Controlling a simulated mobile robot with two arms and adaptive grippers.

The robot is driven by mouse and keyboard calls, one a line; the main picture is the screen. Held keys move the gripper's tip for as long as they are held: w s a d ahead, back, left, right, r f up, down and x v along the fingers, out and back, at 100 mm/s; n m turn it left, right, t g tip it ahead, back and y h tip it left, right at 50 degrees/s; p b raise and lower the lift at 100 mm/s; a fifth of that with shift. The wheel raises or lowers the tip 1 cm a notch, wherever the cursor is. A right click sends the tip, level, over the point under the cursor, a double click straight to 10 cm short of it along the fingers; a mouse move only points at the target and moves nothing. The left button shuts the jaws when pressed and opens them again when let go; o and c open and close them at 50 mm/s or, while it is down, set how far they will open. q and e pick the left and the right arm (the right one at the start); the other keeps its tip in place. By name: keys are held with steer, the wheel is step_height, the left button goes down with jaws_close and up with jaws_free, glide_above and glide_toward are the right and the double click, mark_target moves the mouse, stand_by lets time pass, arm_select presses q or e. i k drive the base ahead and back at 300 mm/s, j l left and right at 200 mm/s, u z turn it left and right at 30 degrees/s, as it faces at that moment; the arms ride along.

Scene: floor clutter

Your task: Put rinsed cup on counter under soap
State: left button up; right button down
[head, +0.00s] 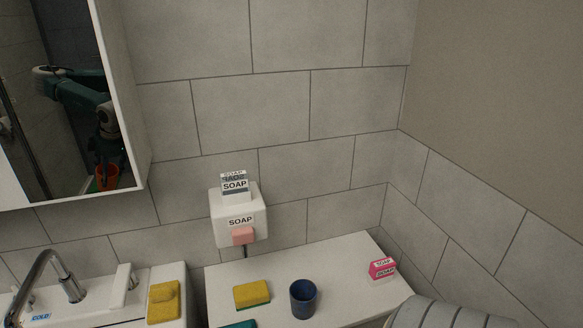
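A dark blue cup (303,299) stands upright on the white counter (345,262), near its front edge. A white soap dispenser (238,208) labelled SOAP is fixed to the tiled wall above the back left of the counter. It has a pink part at its lower front and a small SOAP box on top. The cup is in front of the dispenser and to its right, not directly below it. Neither of my grippers shows directly in the head view. Whether the cup is wet or empty cannot be told.
A yellow sponge (252,294) lies left of the cup, with a teal item (240,324) before it. A pink SOAP box (382,268) sits at the counter's right. A sink tap (62,275) and another yellow sponge (163,302) are at left. A mirror cabinet (125,120) hangs upper left.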

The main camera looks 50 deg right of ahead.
mark_target(349, 299)
steer(key=i+z, duration=0.1)
steer(key=z, duration=0.25)
steer(key=i+z, duration=0.1)
steer(key=z, duration=0.25)
steer(key=j+z, duration=0.1)
steer(key=z, duration=2.6)
steer(key=i+j, duration=0.05)
steer(key=j, duration=0.05)
